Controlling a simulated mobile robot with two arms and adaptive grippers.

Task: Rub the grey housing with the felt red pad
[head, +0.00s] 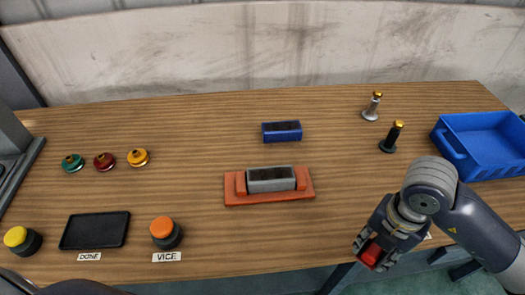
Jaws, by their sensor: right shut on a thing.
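The grey housing (270,179) is an open-topped block. It sits between the orange jaws of a vice (268,198) near the middle of the table. My right gripper (373,257) is at the table's front edge, to the right of and nearer than the housing. It is shut on the red pad (370,253), which shows as a small red block between the fingers, clear of the housing. The fingers hide part of the pad. My left gripper is not in view.
A blue housing (281,131) stands behind the vice. A blue bin (484,143) and two upright gold-topped parts (391,136) are at the right. Green, red and yellow knobs (104,161), a black tray (95,230), an orange button (166,232) and a yellow button (22,240) are at the left.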

